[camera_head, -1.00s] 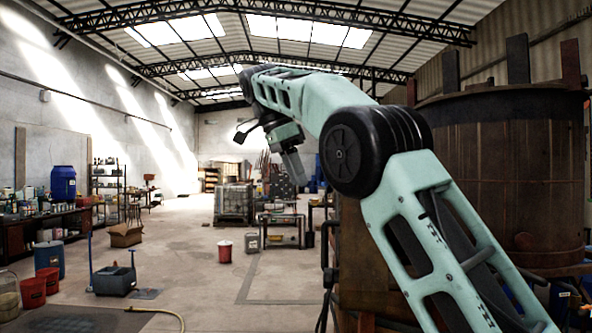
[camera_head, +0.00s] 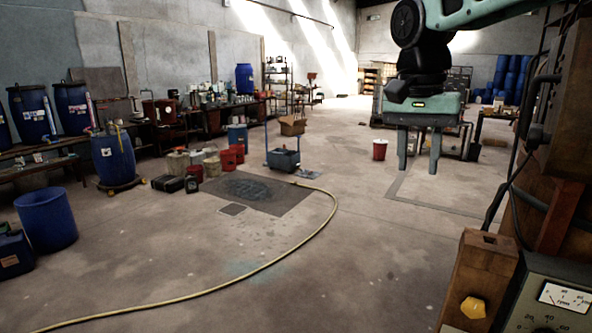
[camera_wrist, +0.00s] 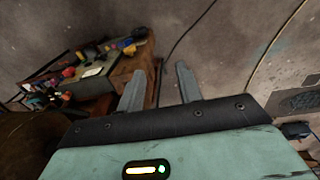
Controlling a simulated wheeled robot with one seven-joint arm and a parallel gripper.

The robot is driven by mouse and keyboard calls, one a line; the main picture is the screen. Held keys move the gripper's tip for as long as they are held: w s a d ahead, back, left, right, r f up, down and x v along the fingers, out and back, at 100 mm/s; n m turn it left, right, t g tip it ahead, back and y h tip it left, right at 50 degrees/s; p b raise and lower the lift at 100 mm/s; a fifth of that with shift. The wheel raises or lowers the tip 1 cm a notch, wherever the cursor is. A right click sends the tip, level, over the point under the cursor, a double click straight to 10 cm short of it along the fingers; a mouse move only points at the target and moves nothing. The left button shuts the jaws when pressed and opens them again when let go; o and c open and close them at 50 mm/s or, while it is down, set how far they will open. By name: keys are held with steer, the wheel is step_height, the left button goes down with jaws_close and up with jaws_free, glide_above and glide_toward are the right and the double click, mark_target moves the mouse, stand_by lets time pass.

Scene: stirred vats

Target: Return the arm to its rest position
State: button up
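My gripper (camera_head: 419,166) hangs fingers down at the upper right of the head view, beneath my pale green arm (camera_head: 480,12). Its two grey fingers are apart, with nothing between them. In the wrist view the fingertips (camera_wrist: 158,80) are also spread, over bare concrete floor and a dark cable (camera_wrist: 184,42). The upper part of the arm runs out of the head view at the top right.
A wooden structure with cables (camera_head: 560,150) and a gauge box (camera_head: 552,300) stand close at the right. A yellow hose (camera_head: 290,245) crosses open floor. Blue drums (camera_head: 113,158) and benches line the left wall. In the wrist view, a cluttered wooden bench (camera_wrist: 105,85) lies left of the fingers.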

steer(key=s+a+f+n+y+b, duration=0.1)
steer(key=s+a+f+n+b, duration=0.5)
steer(key=s+f, duration=0.75)
steer(key=s+f+n+b, duration=0.3)
steer(key=s+f+n, duration=0.5)
steer(key=s+f, duration=0.5)
step_height(320, 180, down, 3)
steer(key=shift+s+a+n+y, duration=0.25)
steer(key=shift+s+n+y, duration=0.05)
